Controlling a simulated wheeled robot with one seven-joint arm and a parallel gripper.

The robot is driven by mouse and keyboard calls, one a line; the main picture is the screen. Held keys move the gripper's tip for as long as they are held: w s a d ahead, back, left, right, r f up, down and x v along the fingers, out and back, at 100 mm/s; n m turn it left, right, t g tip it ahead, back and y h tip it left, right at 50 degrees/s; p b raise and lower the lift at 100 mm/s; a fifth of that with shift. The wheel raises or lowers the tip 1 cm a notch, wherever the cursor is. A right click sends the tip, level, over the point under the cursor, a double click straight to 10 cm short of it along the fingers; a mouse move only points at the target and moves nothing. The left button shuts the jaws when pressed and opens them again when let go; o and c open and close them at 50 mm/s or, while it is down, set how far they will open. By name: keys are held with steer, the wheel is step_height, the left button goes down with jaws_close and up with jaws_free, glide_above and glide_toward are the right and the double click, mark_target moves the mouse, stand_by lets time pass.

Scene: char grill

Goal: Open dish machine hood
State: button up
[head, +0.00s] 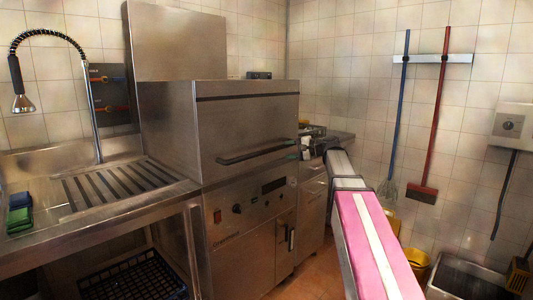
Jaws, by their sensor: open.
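The dish machine hood (245,120) is a large stainless box in the middle of the head view. It is down, resting on the machine's lower body (238,212). A dark bar handle (250,154) runs across the lower part of its front. My arm reaches in from the bottom right.
A sink counter (120,195) with a spray tap (22,95) stands on the left. A tall steel panel (175,42) rises behind the hood. A side counter (338,135) is at the right. A brush (437,120) hangs on the wall; yellow bucket (415,264) on the floor.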

mark_target(269, 151)
steer(key=x, duration=1)
steer(key=shift+w+a+f, duration=0.1)
steer(key=shift+a, duration=0.2)
jaws_close()
